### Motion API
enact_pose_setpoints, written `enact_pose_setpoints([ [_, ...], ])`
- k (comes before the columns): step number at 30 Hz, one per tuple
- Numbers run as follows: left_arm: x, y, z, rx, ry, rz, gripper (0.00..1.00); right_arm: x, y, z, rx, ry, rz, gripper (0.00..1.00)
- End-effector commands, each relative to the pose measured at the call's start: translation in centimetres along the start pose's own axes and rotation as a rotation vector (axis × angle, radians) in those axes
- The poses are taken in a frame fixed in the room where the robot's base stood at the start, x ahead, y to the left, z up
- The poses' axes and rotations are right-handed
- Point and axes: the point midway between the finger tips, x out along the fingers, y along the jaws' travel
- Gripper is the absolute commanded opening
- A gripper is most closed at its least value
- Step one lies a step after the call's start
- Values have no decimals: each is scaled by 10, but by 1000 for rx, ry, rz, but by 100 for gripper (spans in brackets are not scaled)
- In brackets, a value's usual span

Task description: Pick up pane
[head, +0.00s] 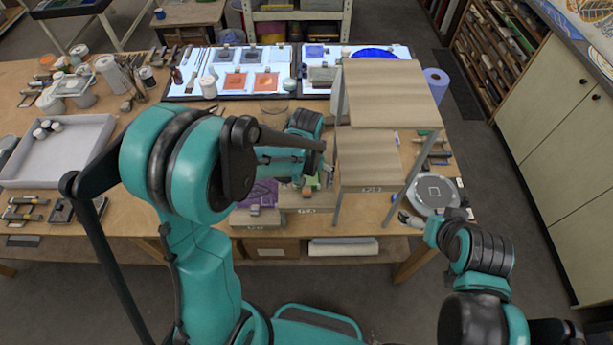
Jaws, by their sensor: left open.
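Several coloured glass panes are in view, and I cannot tell which one the task means. A purple pane (262,193) stands on a low block at the table's front. A green and orange pane (310,187) stands just right of it, partly hidden by my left arm. My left gripper (325,176) is open, close above and beside the green pane; whether it touches is unclear. Orange panes (266,82) and a blue round pane (374,52) lie on the lit panels at the back. My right gripper (408,217) is small and dark near the table's front right edge.
A tan shelved rack (388,93) on thin posts rises just right of my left gripper. A round grey plate (435,190) lies beside my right gripper. A white tray (88,150), jars and tools fill the table's left side. A blue roll (436,82) stands at right.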

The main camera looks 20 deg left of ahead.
Motion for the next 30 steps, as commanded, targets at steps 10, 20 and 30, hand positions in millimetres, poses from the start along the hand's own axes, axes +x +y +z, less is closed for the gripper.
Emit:
enact_pose_setpoints([
  [10,0,0,0,0,0,0,43,0,0,0,0,0,0,100],
  [20,-3,0,0,0,0,0,43,0,0,0,0,0,0,100],
  [30,-55,0,1,0,0,0,43,-2,0,-2,0,0,0,100],
])
